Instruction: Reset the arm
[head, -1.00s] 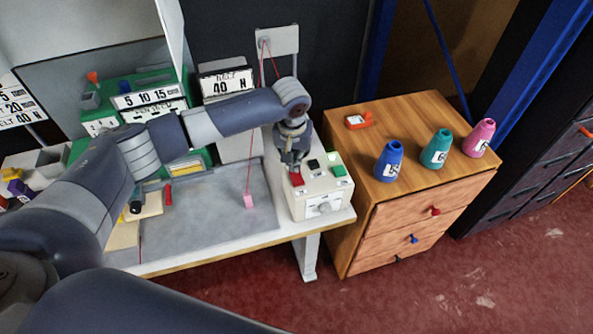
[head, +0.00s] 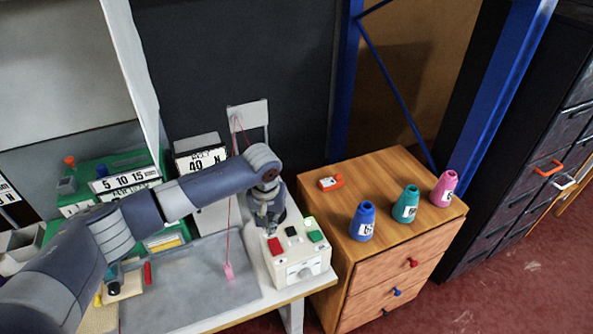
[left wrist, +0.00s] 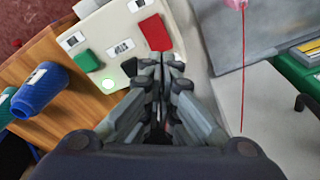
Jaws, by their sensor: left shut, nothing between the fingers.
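My left gripper (head: 268,228) is shut and empty. It hangs just above the white control box (head: 301,268), near the red button (head: 275,246). The box also carries a black button (head: 291,231), a green button (head: 315,236) and a dial on its front. In the left wrist view my left gripper (left wrist: 160,62) points at the box, with the red button (left wrist: 156,33) just beyond its tips and the green button (left wrist: 89,60) to the left. A small round lamp (left wrist: 108,86) near the green button glows green. My right gripper is not in view.
A pink tag (head: 229,272) hangs on a red thread over the grey mat (head: 190,285). A green machine stands behind.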

